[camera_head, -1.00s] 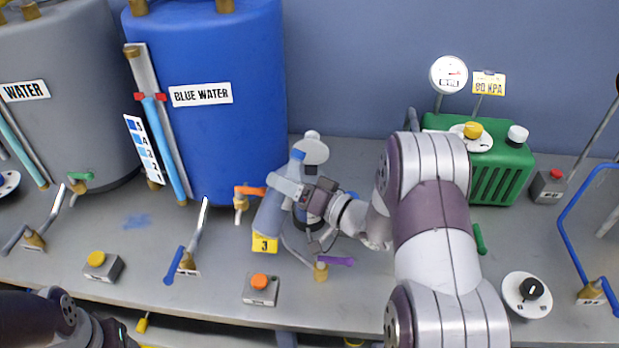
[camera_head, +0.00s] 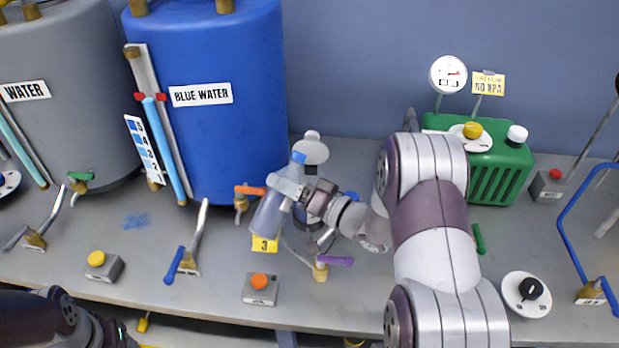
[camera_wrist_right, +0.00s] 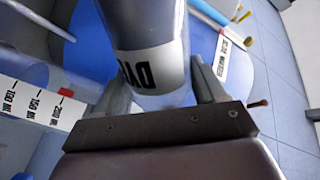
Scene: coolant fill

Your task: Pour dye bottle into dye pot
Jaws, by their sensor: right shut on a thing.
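My right gripper (camera_head: 287,187) is shut on the dye bottle (camera_head: 271,215), a translucent pale bottle with a blue upper end. The bottle leans, its blue end up and to the right and its wide end down and to the left. In the right wrist view the bottle (camera_wrist_right: 145,35) stands between the fingers, with a white label whose dark lettering is upside down. I cannot clearly make out the dye pot; a grey round lid-like piece (camera_head: 310,150) and dark parts behind my gripper are partly hidden. My left arm shows at the bottom left, its fingertips out of view.
The blue water tank (camera_head: 215,130) stands just left of the bottle. An orange-button box (camera_head: 260,289) sits at the bench front.

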